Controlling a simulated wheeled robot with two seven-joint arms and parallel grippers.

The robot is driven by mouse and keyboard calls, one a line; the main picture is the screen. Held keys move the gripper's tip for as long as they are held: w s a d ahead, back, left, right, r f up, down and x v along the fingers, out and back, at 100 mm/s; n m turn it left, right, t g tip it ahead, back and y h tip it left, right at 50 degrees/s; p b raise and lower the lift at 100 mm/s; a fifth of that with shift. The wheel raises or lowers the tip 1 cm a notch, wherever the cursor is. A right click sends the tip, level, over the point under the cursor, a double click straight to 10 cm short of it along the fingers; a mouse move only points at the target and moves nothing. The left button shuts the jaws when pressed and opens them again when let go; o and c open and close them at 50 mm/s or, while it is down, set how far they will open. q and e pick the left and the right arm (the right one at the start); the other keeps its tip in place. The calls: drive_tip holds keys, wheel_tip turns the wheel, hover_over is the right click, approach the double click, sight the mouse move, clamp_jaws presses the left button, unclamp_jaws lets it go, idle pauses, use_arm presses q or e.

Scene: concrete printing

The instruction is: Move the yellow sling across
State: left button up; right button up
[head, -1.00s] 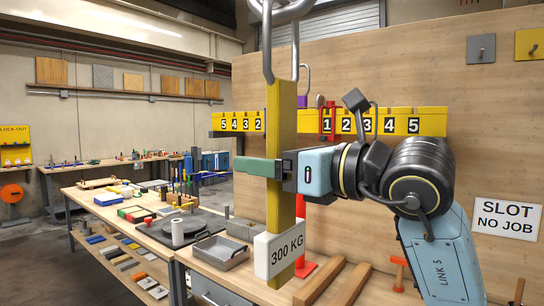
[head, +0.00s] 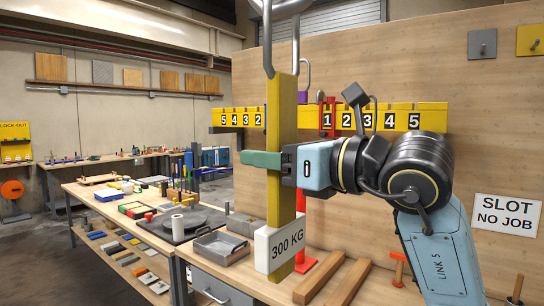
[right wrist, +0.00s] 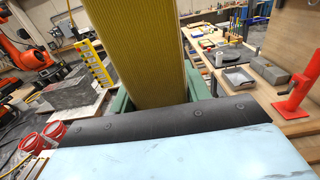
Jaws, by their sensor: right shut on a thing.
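The yellow sling (head: 282,110) hangs upright from a metal ring at the top of the head view. A white tag reading 300 KG (head: 279,244) is on its lower part. In the right wrist view the ribbed sling (right wrist: 138,50) stands between the green fingers (right wrist: 160,105). My left gripper is not in view.
A yellow numbered rail (head: 400,120) runs along the wooden board (head: 350,80) behind the sling. A red post (head: 305,250), a grey tray (head: 218,248) and wooden bars (head: 345,282) are on the bench below. A sign (head: 506,214) is at right.

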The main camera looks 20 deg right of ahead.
sight(289, 121)
drive_tip(key=shift+r+p, duration=1.6)
drive_tip(key=shift+r, duration=0.95)
drive_tip(key=shift+s+d, duration=0.1)
drive_tip(key=shift+s+d, duration=0.15)
drive_tip(key=shift+s, duration=0.05)
drive_tip(key=b+v, duration=0.4)
drive_tip(key=v, duration=0.9)
drive_tip(key=shift+f, duration=0.1)
